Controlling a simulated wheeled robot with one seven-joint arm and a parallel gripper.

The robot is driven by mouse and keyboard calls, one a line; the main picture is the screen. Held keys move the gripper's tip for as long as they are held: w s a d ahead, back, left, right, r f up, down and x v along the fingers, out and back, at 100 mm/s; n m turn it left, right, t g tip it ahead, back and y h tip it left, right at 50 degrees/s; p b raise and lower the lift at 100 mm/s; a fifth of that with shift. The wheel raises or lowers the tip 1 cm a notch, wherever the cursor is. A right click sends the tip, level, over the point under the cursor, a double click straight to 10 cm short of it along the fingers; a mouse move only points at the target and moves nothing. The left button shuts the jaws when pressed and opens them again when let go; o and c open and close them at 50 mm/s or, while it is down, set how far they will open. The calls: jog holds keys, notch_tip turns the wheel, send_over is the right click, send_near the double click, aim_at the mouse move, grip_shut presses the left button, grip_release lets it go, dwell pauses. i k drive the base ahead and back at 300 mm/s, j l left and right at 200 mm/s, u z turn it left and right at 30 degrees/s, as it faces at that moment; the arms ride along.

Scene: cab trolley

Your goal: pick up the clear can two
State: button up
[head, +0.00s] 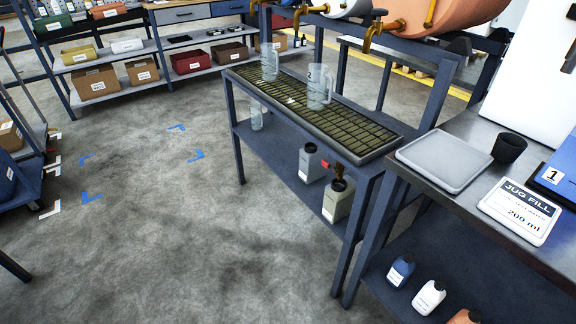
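Two whitish cans with dark tops stand on the lower shelf of the rack under the drip grate. The nearer can (338,199) has a dark cap and a dark label patch, and the farther can (310,163) stands behind it to the left. Two clear jugs stand on the grate, a nearer jug (319,88) and a farther jug (270,61). A small clear vessel (256,118) stands at the far end of the lower shelf. My gripper is not in view.
The drip grate (290,101) sits below brass taps and large drums. At right, a bench holds a grey tray (444,161), a black cup (509,148) and a jug fill sign (519,212). Small bottles (429,297) stand below it. The floor at left centre (160,240) is clear.

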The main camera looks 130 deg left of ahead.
aim_at(338, 197)
jog(key=u, duration=4.4)
